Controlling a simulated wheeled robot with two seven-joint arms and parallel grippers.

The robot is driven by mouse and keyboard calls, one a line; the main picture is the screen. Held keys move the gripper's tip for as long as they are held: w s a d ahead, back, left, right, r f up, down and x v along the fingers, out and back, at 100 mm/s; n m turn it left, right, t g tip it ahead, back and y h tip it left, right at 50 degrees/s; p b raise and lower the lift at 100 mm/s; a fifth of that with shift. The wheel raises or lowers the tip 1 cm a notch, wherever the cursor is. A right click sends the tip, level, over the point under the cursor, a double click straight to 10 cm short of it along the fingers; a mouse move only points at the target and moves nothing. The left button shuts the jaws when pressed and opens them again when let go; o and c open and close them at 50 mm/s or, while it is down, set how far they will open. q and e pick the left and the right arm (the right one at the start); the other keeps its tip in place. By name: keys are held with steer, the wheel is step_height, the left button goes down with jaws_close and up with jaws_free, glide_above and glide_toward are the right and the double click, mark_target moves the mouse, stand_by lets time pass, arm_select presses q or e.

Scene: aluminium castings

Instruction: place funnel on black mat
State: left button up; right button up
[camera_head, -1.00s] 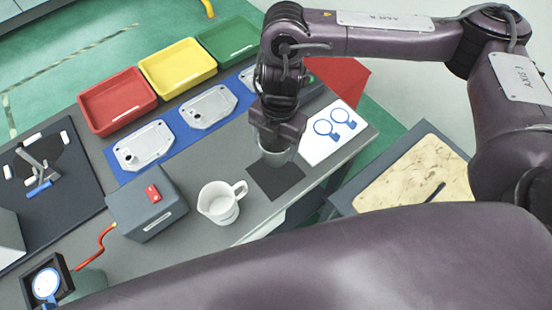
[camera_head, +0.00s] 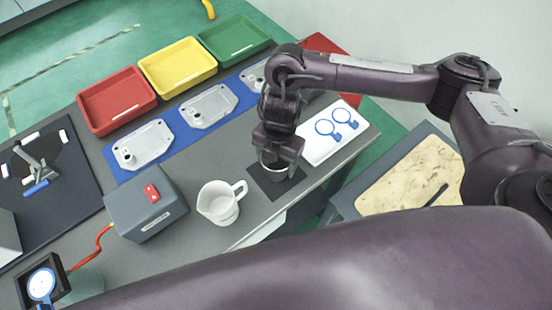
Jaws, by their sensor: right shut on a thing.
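The funnel (camera_head: 274,174) is a small grey, round-rimmed piece in the camera_head view, mostly hidden by my right gripper above it. My right gripper (camera_head: 278,160) points down and is shut on the funnel. The black mat (camera_head: 259,185) is a small dark square on the grey table. The funnel is over the middle of the mat; I cannot tell whether it touches the mat. My left gripper is not in view.
A white jug (camera_head: 218,204) stands left of the mat, and a grey box with a red switch (camera_head: 147,203) further left. A white board with blue rings (camera_head: 328,140) lies to the right. Castings (camera_head: 207,106) lie on a blue strip behind.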

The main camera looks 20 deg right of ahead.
steer(key=o, duration=1)
steer(key=shift+f, duration=0.15)
steer(key=shift+o, duration=0.2)
steer(key=shift+r, duration=0.35)
step_height(320, 180, up, 12)
steer(key=w+d+p, duration=0.1)
steer(key=shift+f+p, duration=0.2)
steer(key=shift+p, duration=0.15)
